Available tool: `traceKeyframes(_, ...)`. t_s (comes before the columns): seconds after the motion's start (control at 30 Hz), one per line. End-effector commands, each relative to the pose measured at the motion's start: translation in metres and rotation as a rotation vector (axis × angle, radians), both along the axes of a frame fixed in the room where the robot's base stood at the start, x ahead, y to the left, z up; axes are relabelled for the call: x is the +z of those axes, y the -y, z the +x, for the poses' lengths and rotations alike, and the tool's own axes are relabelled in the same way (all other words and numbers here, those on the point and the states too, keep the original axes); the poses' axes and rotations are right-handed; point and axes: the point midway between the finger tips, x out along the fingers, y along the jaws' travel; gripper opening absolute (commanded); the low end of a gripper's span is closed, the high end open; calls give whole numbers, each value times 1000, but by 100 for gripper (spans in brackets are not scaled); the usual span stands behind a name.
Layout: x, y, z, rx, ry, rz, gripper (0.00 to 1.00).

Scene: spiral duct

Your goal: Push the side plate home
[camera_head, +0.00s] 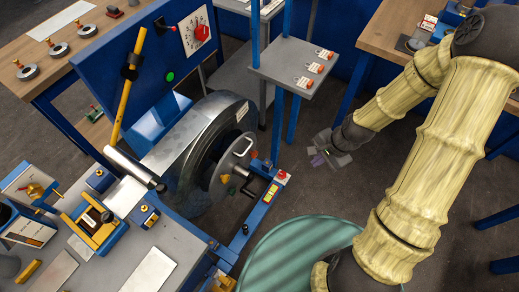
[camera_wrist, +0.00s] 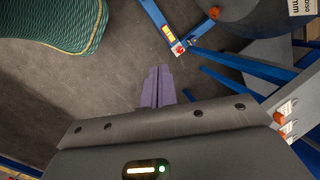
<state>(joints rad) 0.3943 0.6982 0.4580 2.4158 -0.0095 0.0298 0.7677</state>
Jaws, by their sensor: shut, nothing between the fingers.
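The side plate, which I take to be the round grey disc (camera_head: 226,174) with a pale handle, is on the near face of the dark drum (camera_head: 196,165) in the head view. I cannot tell whether a gap is left behind it. My gripper (camera_head: 319,161) is to the right of the plate, well apart from it, over open floor. In the wrist view my purple fingers (camera_wrist: 158,86) are together with nothing between them. A grey round part (camera_wrist: 250,14) at the top right of that view may be the plate or drum.
A blue rail (camera_head: 257,212) with a red button (camera_head: 281,177) juts out before the drum. A blue-post stand with a grey shelf (camera_head: 292,68) rises behind. A green ribbed surface (camera_head: 300,255) is at the bottom. Wooden benches stand at both upper sides. Floor around my gripper is clear.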

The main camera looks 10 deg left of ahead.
Motion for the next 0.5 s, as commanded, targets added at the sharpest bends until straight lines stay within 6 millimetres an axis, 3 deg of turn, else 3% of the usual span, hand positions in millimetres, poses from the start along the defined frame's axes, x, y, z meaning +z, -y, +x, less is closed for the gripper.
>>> traceKeyframes(0.03,-18,-7,1,-68,-29,48,0)
traceKeyframes(0.2,-55,-34,10,-317,-115,213,0)
traceKeyframes(0.5,-88,-78,40,-792,-295,540,0)
